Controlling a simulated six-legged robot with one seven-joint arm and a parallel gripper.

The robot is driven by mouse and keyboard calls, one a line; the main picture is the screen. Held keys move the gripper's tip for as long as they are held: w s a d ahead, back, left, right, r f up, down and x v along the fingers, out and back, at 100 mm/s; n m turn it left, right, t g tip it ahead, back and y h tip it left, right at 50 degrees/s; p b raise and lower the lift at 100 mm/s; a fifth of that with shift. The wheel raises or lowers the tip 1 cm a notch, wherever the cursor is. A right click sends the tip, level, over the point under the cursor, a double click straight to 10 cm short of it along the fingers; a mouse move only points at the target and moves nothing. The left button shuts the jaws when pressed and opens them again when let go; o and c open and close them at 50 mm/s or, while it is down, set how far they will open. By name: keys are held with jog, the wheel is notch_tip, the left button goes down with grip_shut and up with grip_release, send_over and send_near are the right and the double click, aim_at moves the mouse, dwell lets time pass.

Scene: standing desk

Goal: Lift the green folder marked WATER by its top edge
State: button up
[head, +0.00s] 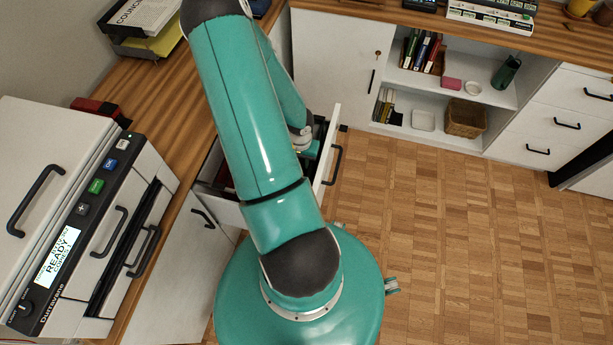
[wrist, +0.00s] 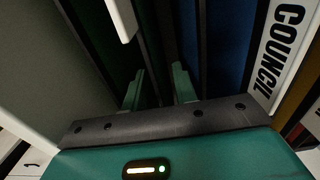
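In the wrist view my gripper (wrist: 158,80) points down among upright hanging folders. Its two teal fingers stand apart, with dark folder surfaces and a narrow gap between and beyond them. A dark green folder (wrist: 103,40) is left of the fingers, and a white tab (wrist: 121,17) sticks up above it. I cannot read the word WATER in either view. A blue folder (wrist: 232,40) is to the right of the fingers. In the head view the open drawer (head: 334,165) is largely hidden behind my arm, and the folders barely show.
A white label reading COUNCIL (wrist: 281,45) is right of the blue folder. In the head view a large office machine (head: 50,160) stands on the wooden desk at left. Shelves (head: 450,90) and drawers line the back. The parquet floor (head: 470,240) at right is clear.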

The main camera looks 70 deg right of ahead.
jog(key=shift+f, duration=0.25)
grip_shut()
jog(key=shift+r, duration=0.2)
notch_tip(320, 180, up, 28)
jog(key=shift+f, duration=0.15)
dwell(0.7)
jog(key=shift+r, duration=2.55)
